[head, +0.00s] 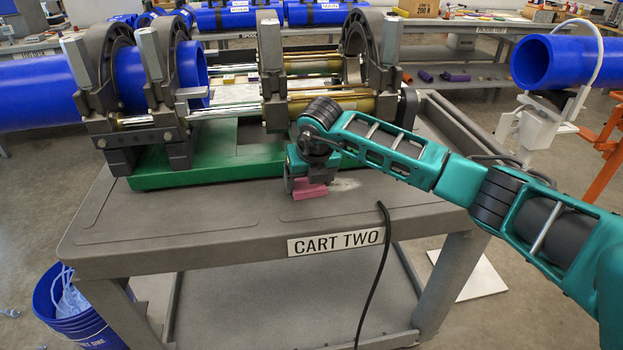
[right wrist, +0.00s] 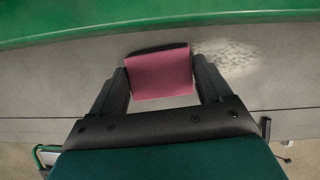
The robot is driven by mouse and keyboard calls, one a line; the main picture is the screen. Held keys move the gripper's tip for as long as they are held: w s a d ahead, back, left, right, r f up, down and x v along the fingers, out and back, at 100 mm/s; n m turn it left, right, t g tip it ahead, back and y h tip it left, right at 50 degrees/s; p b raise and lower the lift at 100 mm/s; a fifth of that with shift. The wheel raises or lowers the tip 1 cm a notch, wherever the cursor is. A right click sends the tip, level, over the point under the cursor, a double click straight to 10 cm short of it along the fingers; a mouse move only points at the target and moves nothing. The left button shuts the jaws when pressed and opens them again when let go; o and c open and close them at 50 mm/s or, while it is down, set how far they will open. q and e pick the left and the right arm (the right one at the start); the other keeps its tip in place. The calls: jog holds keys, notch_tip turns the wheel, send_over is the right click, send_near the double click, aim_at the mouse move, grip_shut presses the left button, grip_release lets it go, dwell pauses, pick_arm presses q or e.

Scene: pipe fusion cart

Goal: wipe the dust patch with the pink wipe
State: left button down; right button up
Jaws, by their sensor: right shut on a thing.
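The pink wipe (head: 310,191) is at the cart's top near its front edge, and it also shows in the right wrist view (right wrist: 160,74). My right gripper (head: 307,184) is shut on the wipe, with one finger on each side of it. The pale dust patch (head: 345,184) lies just right of the wipe on the grey cart top, and it shows in the right wrist view (right wrist: 228,56) beside the right finger. I cannot tell whether the wipe covers part of the patch. My left gripper is not in view.
The green base (head: 190,172) of the pipe fusion machine stands just behind the wipe. A black cable (head: 383,240) hangs over the cart's front edge right of the label. A blue bucket (head: 75,310) stands on the floor at left. The cart top's front left (head: 140,220) is clear.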

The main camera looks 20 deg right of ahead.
aim_at(359, 183)
jog(key=shift+s+d, duration=0.25)
jog(key=shift+d, duration=0.7)
jog(key=shift+s+d, duration=0.2)
jog(key=shift+d, duration=0.75)
jog(key=shift+s+d+f+b, duration=0.1)
jog(key=shift+s+d, duration=0.25)
jog(key=shift+d, duration=0.95)
jog(key=shift+s+d+f+b, duration=0.15)
jog(key=shift+s+d, duration=0.15)
jog(key=shift+d, duration=1)
jog(key=shift+s+d+r+b, duration=0.1)
jog(key=shift+s+d, duration=0.25)
jog(key=shift+d, duration=0.95)
jog(key=shift+r+p, duration=2.05)
jog(key=shift+r, duration=1)
jog(key=shift+w, duration=0.1)
notch_tip(359, 183, up, 3)
jog(key=shift+p, duration=0.95)
jog(key=shift+f, duration=0.1)
